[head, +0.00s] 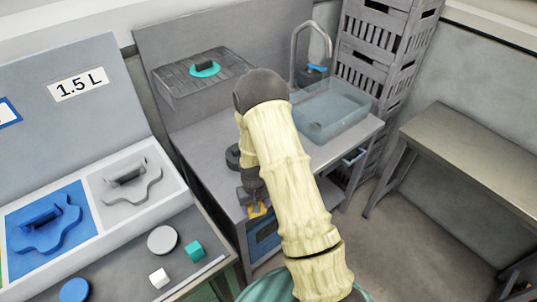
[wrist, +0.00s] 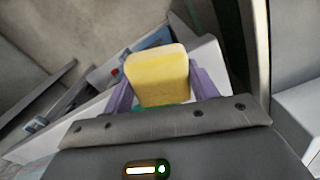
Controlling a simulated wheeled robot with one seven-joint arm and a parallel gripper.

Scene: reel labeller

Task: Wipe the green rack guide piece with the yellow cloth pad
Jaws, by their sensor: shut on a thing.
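The yellow cloth pad (wrist: 157,72) is a rounded block between the two purple fingers of my gripper (wrist: 162,88) in the wrist view. The fingers are shut on its sides. In the head view the pad (head: 257,211) shows small and yellow below my gripper (head: 252,198), by the front edge of the grey counter. A teal-green piece with a dark handle (head: 205,70), which looks like the rack guide piece, lies on the slatted rack at the back, far from the pad. A thin green strip shows under the pad in the wrist view; I cannot tell what it is.
A clear basin (head: 330,108) and tap (head: 312,40) stand on the counter (head: 200,130). Stacked grey crates (head: 380,50) stand behind. At left, a tray holds blue (head: 45,230) and grey (head: 130,185) pieces. The right bench (head: 480,140) is bare.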

